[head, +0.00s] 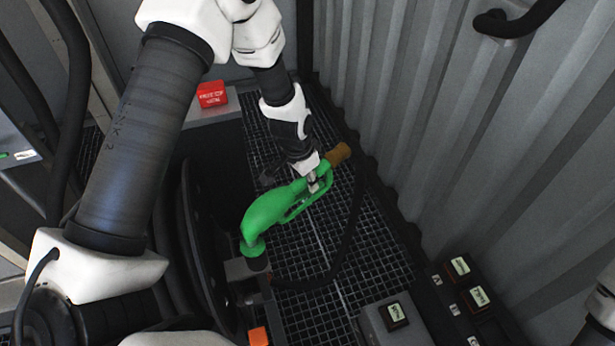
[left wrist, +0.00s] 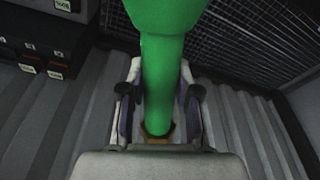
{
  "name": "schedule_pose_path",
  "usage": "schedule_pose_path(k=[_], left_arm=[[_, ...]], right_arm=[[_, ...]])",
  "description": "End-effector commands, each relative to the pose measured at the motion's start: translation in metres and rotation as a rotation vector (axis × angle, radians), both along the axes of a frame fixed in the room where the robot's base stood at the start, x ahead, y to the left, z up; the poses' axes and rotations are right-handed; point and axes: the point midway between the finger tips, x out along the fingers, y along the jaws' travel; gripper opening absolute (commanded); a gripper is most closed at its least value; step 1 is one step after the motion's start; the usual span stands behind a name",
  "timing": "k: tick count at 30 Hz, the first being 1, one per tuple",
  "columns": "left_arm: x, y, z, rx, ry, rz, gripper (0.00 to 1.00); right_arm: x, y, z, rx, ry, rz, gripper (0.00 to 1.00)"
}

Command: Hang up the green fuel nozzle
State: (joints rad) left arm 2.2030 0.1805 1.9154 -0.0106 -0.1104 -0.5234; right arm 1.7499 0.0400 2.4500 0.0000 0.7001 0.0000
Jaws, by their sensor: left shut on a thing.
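The green fuel nozzle (head: 272,207) is in the middle of the head view, its spout end bent down at the lower left, at a grey bracket (head: 247,272). I cannot tell whether the spout sits in the bracket or just above it. A brown-orange collar (head: 339,154) joins its handle end to a black hose (head: 357,205). My left gripper (head: 312,183) is shut on the nozzle's handle. In the left wrist view the green nozzle (left wrist: 162,75) runs between the two fingers of my left gripper (left wrist: 160,100). My right gripper does not show.
A corrugated grey wall (head: 455,120) stands at the right. Dark labelled boxes (head: 465,285) and a grey box (head: 395,318) stand at the lower right. A red box (head: 212,94) is behind my left arm. A black reel (head: 203,235) stands left of the bracket. Grating (head: 340,255) covers the floor.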

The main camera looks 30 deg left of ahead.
Motion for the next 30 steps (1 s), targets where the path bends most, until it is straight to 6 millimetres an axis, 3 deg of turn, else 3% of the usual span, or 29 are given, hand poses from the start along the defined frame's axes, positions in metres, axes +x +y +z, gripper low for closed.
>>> schedule_pose_path(k=[5,6,8,9,20,23,30], left_arm=[[0.000,0.000,0.001,0.001,-0.001,-0.001,0.00],[0.000,0.000,0.001,0.001,-0.001,-0.001,0.35],[0.000,0.000,0.001,0.001,-0.001,-0.001,0.56],[0.000,0.000,0.001,0.001,-0.001,-0.001,0.61],[0.000,0.000,0.006,0.000,-0.002,-0.002,0.61],[-0.003,0.002,0.021,-0.001,-0.003,-0.002,0.61],[-0.013,0.006,0.082,-0.001,-0.005,-0.001,0.61]], right_arm=[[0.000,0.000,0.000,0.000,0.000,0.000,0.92],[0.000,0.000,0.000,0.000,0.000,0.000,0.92],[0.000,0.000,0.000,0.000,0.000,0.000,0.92],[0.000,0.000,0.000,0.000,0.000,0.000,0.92],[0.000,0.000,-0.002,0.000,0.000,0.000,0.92],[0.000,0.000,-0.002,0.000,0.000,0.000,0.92],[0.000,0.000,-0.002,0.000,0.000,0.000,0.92]])
